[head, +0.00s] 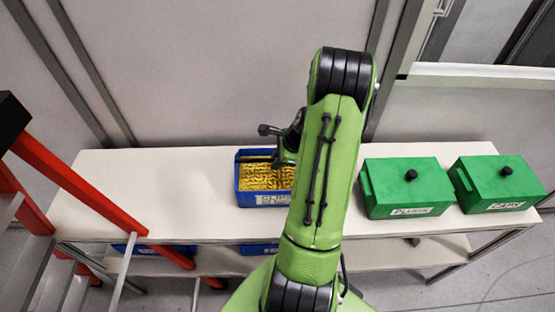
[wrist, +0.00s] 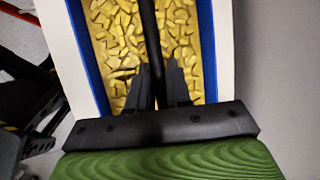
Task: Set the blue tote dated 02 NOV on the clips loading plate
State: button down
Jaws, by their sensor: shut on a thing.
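A blue tote (head: 239,184) full of yellow pieces stands on the white table, left of my arm in the head view. A white label (head: 273,199) is on its front; its print is too small to read surely, and my arm covers the tote's right end. In the wrist view the blue tote (wrist: 87,52) lies beneath my gripper (wrist: 160,82), with a dark handle bar (wrist: 149,30) across its top. My gripper is shut on this bar. The tote seems to rest on the table. I cannot make out a clips loading plate.
Two green lidded boxes (head: 408,188) (head: 497,183) stand right of my arm. Blue totes (head: 152,249) (head: 258,249) show on the lower shelf. A red-railed stair (head: 75,178) stands at the left. The tabletop (head: 160,185) left of the tote is bare.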

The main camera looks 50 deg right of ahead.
jog(key=c, duration=1.5)
grip_release()
jog(key=shift+f, duration=0.1)
jog(key=o, duration=0.4)
jog(key=shift+o, duration=0.2)
